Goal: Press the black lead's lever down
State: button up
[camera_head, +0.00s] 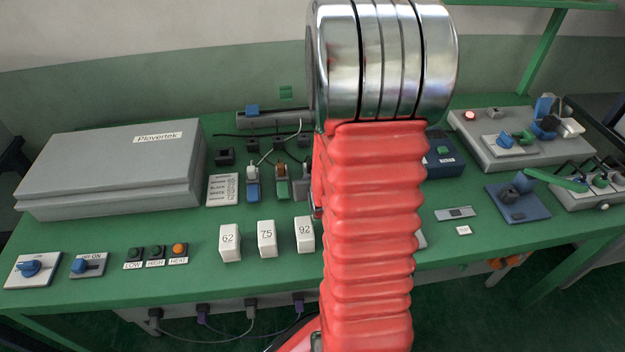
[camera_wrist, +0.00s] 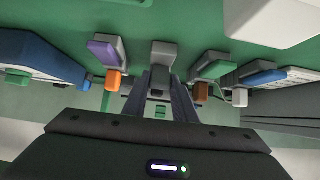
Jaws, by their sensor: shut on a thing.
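In the wrist view a row of lever units stands in front of my gripper (camera_wrist: 160,82): one purple with an orange piece (camera_wrist: 104,52), one grey (camera_wrist: 163,53), one green with a brown piece (camera_wrist: 216,70) and one blue with a white piece (camera_wrist: 262,77). My gripper is shut on the grey unit's near part, between the fingers. I cannot tell the lever's exact angle. In the head view the blue unit (camera_head: 253,190) and green unit (camera_head: 282,188) show left of my arm, with part of a grey one. My gripper is hidden there behind my arm.
A printed card (camera_head: 222,189) lies left of the units. White blocks marked 62 (camera_head: 230,242), 75 (camera_head: 267,238) and 92 (camera_head: 305,234) stand in front. A large grey box (camera_head: 110,165) fills the left; a dark blue box (camera_head: 443,158) stands right of my arm.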

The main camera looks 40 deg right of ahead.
jog(key=shift+a+f, duration=0.15)
jog(key=shift+a, duration=0.1)
jog(key=o, duration=1.1)
jog(key=shift+d, duration=0.1)
jog(key=shift+c, duration=0.2)
jog(key=shift+d+r, duration=0.1)
jog(key=shift+r, duration=4.9)
